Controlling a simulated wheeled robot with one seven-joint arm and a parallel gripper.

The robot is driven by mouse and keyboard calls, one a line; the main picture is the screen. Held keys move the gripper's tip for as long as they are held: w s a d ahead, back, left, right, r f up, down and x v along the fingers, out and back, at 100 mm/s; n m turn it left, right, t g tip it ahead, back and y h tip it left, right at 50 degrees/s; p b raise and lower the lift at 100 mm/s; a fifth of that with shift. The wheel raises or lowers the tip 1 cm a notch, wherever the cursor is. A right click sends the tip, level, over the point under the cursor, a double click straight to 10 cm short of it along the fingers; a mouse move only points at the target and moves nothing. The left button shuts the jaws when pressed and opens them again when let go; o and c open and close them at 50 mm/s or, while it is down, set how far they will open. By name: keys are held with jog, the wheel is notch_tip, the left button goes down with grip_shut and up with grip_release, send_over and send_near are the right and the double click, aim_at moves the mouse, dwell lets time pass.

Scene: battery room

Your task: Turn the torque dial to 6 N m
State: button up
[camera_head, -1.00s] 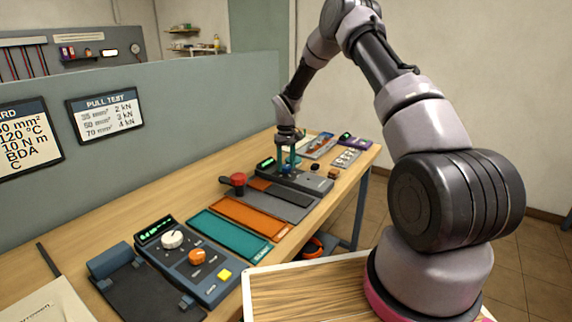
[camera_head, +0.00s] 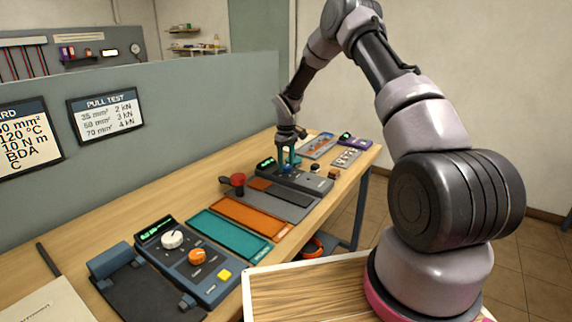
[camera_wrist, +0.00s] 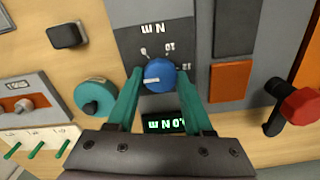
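The torque dial is a round blue knob (camera_wrist: 159,76) with a white pointer mark, on a dark panel of the grey torque unit (camera_wrist: 155,20). In the wrist view its mark points left, towards one fingertip. Upside-down scale numbers, among them 10 and 12, stand around it; that finger covers part of the scale. My gripper (camera_wrist: 160,73) has its teal fingers on both sides of the knob and looks shut on it. The green display (camera_wrist: 163,123) shows N m, but its number is partly hidden. In the head view my gripper (camera_head: 287,158) is down at the unit (camera_head: 312,181).
A red knob on a black lever (camera_wrist: 300,105) stands right of the unit in the wrist view. A teal round part (camera_wrist: 95,95) and a black block (camera_wrist: 65,35) lie left. Teal and orange trays (camera_head: 230,237) and another control box (camera_head: 200,262) are nearer in the head view.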

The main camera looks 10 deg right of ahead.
aim_at(286, 166)
jog(key=o, duration=0.4)
jog(key=shift+r, duration=0.1)
notch_tip(286, 166, up, 11)
jog(key=shift+f, duration=0.15)
